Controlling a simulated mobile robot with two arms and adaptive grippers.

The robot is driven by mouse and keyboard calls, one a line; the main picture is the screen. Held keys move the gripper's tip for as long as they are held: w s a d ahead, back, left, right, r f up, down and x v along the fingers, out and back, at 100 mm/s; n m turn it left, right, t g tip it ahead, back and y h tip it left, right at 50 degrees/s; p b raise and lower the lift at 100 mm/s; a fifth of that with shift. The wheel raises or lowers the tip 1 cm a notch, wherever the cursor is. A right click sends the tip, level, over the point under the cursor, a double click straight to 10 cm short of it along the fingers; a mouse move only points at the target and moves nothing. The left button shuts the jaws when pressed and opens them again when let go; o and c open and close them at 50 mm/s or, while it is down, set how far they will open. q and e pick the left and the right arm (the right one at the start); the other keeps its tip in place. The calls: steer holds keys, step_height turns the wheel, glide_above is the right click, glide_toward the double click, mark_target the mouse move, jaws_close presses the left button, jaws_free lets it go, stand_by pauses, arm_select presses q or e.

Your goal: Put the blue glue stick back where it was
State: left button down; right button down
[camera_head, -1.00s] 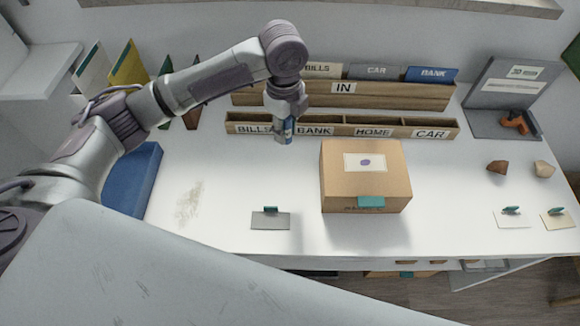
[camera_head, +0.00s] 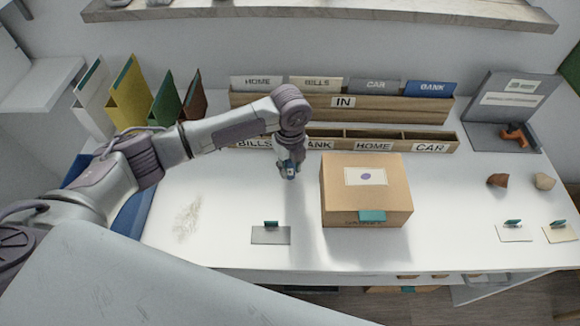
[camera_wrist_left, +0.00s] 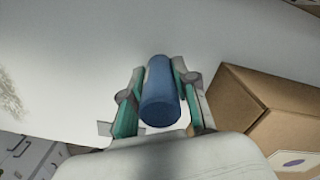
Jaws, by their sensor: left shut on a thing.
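The blue glue stick (camera_wrist_left: 160,95) is between the two fingers of my left gripper (camera_wrist_left: 158,92) in the left wrist view, which is shut on it. In the head view my left gripper (camera_head: 289,172) hangs over the white desk, left of the cardboard box, with a small part of the blue glue stick (camera_head: 289,173) showing at its tip. The gripper covers most of the stick there. My right gripper is in neither view.
A cardboard box (camera_head: 365,194) stands just right of my left gripper. Behind are a wooden sorter (camera_head: 400,145) labelled BILLS, BANK, HOME, CAR and an IN rack (camera_head: 300,102). A grey card with a clip (camera_head: 270,235) lies in front.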

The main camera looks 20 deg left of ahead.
arm_select(q)
steer(key=shift+f, duration=0.4)
steer(key=shift+f, duration=0.2)
steer(key=c, duration=0.9)
jaws_free()
step_height(320, 180, up, 12)
steer(key=shift+r+b, duration=0.25)
steer(key=shift+b, duration=0.05)
steer(key=shift+f, duration=0.1)
